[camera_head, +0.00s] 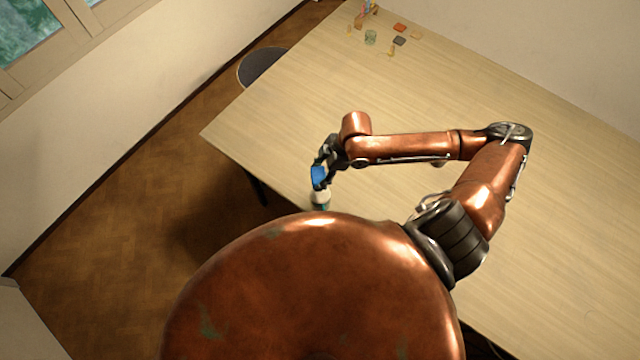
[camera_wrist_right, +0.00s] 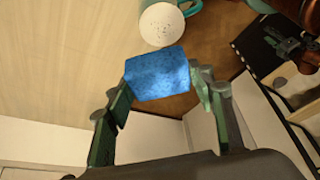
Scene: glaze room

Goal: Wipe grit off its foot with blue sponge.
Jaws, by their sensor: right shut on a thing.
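My right gripper (camera_head: 325,164) is shut on the blue sponge (camera_head: 318,178) near the table's front edge. In the right wrist view the sponge (camera_wrist_right: 158,74) sits between the two fingers. Just beyond it is a white round foot (camera_wrist_right: 162,24) with dark specks, belonging to a piece with a teal handle (camera_wrist_right: 192,7). In the head view the white and teal piece (camera_head: 320,199) is partly hidden behind my body. A dark jointed part at the wrist view's upper right may be my left gripper.
The pale wooden table (camera_head: 270,120) is clear around the right arm. Small items, including a green glass (camera_head: 370,37), an orange block (camera_head: 399,27) and a dark block (camera_head: 399,41), lie at its far end. A dark chair (camera_head: 262,64) stands at the left edge.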

